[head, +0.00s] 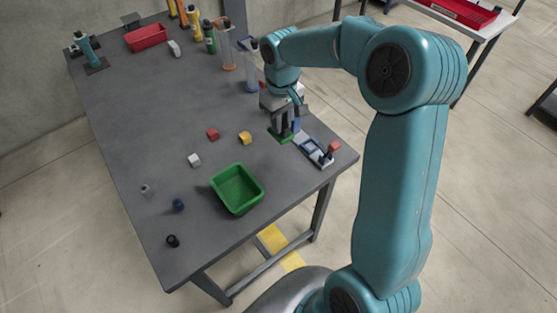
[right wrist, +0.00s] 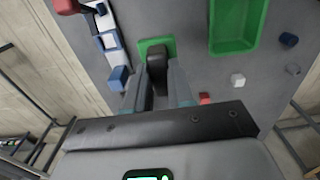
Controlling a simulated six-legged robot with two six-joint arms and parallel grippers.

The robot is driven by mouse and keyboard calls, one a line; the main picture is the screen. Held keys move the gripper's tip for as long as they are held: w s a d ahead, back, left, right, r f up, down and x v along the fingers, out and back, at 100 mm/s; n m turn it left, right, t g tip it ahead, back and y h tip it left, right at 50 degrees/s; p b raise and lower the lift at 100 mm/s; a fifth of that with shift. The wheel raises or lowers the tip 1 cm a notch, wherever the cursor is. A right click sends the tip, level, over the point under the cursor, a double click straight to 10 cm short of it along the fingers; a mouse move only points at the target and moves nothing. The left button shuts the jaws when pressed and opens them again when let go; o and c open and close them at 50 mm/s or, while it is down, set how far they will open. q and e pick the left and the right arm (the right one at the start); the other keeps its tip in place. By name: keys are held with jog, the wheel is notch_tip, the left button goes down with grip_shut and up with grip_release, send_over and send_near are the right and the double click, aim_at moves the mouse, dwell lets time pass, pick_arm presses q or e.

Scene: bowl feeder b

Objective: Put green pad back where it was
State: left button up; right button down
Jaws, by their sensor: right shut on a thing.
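The green pad (head: 274,133) is a flat green square near the table's right edge, left of a white and blue fixture (head: 315,150). It also shows in the right wrist view (right wrist: 146,43). A dark upright grip stands at the pad, between the fingers of my right gripper (head: 285,130). In the right wrist view my right gripper (right wrist: 157,82) is shut on this dark grip. The fingers hide part of the pad, and I cannot tell whether it touches the table. My left gripper is not in view.
A green bin (head: 237,188) stands left of the fixture. Red (head: 213,134), yellow (head: 245,138) and white (head: 195,160) cubes lie loose nearby. A blue block (right wrist: 119,77) is close beside the right gripper. A red knob (head: 334,147) rises from the fixture. The table's left middle is clear.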

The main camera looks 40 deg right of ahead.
jog(key=f, duration=0.5)
jog(key=f+p, duration=0.1)
jog(key=f, duration=0.9)
jog(key=shift+w+d+f, duration=0.1)
jog(key=shift+w+f, duration=0.15)
jog(key=shift+f, duration=0.15)
jog(key=shift+f+p, duration=0.3)
jog(key=shift+f, duration=0.1)
jog(key=shift+s+r, duration=0.1)
jog(key=shift+s, duration=0.1)
jog(key=shift+w+f, duration=0.15)
jog(key=shift+f, duration=0.05)
jog(key=c, duration=1.1)
grip_release()
jog(key=shift+c, duration=0.2)
jog(key=shift+o, duration=0.8)
jog(key=shift+r, duration=0.1)
